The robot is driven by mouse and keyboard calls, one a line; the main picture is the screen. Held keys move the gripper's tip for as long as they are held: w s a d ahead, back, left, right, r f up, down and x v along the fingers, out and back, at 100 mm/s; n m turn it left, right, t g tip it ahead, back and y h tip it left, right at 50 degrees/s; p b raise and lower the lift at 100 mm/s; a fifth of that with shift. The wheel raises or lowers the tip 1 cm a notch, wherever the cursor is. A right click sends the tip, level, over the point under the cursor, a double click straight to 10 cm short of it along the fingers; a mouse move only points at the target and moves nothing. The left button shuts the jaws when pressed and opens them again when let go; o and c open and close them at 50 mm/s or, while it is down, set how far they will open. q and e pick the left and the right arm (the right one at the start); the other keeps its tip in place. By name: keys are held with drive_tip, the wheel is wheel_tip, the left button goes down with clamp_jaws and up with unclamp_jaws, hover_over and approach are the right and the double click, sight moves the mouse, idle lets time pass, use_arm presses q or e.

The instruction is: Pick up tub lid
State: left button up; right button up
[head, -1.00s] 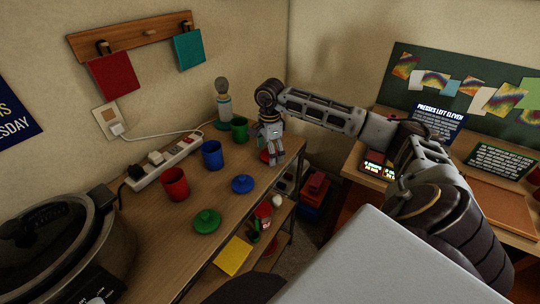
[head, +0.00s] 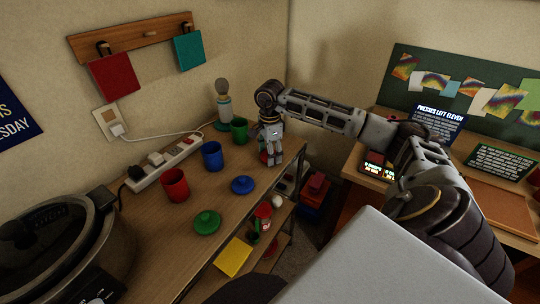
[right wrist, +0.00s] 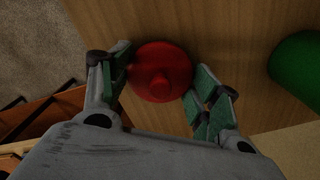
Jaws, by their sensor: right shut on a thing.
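A red tub lid (right wrist: 160,72), round with a knob on top, lies between the fingers of my right gripper (right wrist: 163,84) in the right wrist view. The fingers are shut on its two sides. In the head view my right gripper (head: 271,156) points down at the far right end of the wooden counter, mostly hiding the red lid. A green lid (head: 207,222) and a blue lid (head: 243,185) lie flat on the counter, apart from the gripper. My left gripper is not in view.
Red (head: 175,186), blue (head: 212,156) and green (head: 239,131) tubs stand along the counter; the green one is close to the right gripper. A large dark cooker (head: 60,240) fills the left end.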

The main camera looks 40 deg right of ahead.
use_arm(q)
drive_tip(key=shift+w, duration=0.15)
use_arm(e)
drive_tip(key=shift+r, duration=0.15)
drive_tip(key=shift+r, duration=0.6)
wheel_tip(320, 180, up, 6)
drive_tip(key=shift+r, duration=1.25)
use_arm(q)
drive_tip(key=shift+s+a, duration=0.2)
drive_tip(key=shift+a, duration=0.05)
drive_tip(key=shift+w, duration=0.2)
